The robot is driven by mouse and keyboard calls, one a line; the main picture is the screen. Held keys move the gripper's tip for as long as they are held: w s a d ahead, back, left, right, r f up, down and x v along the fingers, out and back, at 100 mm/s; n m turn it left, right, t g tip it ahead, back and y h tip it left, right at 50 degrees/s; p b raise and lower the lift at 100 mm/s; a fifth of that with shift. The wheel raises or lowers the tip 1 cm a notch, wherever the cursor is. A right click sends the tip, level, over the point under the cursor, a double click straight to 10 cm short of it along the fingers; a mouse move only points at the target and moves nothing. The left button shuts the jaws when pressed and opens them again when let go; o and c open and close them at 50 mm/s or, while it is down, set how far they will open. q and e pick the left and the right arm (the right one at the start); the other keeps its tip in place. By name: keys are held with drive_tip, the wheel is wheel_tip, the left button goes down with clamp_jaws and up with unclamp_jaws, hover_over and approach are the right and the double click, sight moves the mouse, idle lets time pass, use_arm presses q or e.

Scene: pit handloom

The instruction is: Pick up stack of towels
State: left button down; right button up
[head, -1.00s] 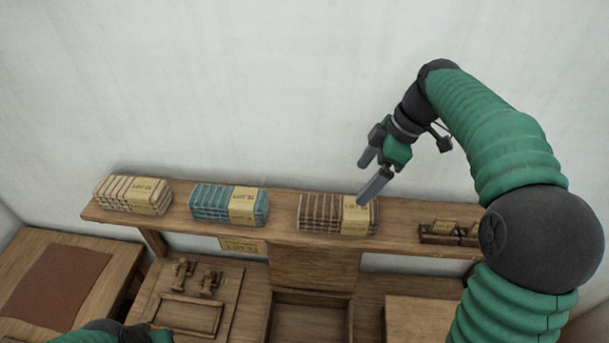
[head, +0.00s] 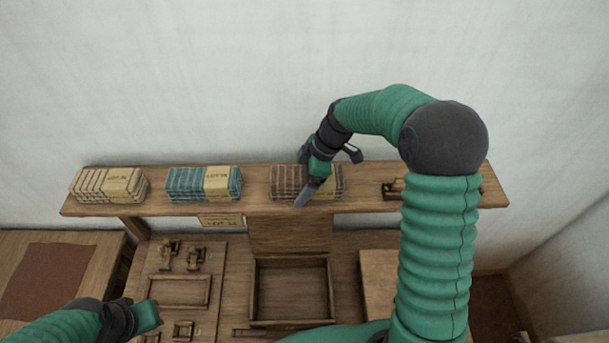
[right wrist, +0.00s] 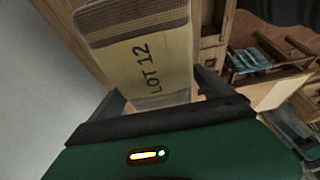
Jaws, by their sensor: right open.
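Three towel stacks with paper bands stand on the wooden shelf: a cream one (head: 92,185) at left, a teal one (head: 186,183) beside it, and a brown one (head: 284,181) near the middle. My right gripper (head: 306,188) is open at the brown stack and covers part of it. In the right wrist view, the brown stack (right wrist: 140,22) shows its band marked LOT 12 and extends toward the space between the open fingers (right wrist: 165,97). Contact cannot be told. My left gripper (head: 150,318) is low at the left, away from the stacks; its jaw opening is unclear.
The shelf (head: 370,206) runs along a pale wall. Small wooden items (head: 393,189) stand to the right of the brown stack. Below are an open wooden box (head: 291,322), a board with small fittings (head: 210,263) and a hanging tag (head: 220,221).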

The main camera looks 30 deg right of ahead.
drive_tip(key=shift+s+f, duration=0.15)
drive_tip(key=shift+s, duration=0.05)
drive_tip(key=shift+w+d+f, duration=0.2)
drive_tip(key=shift+w, duration=0.05)
drive_tip(key=c, duration=0.5)
drive_tip(key=shift+s+a, duration=0.1)
drive_tip(key=c, duration=1)
drive_tip(key=shift+r, duration=0.1)
drive_tip(key=shift+c, duration=0.5)
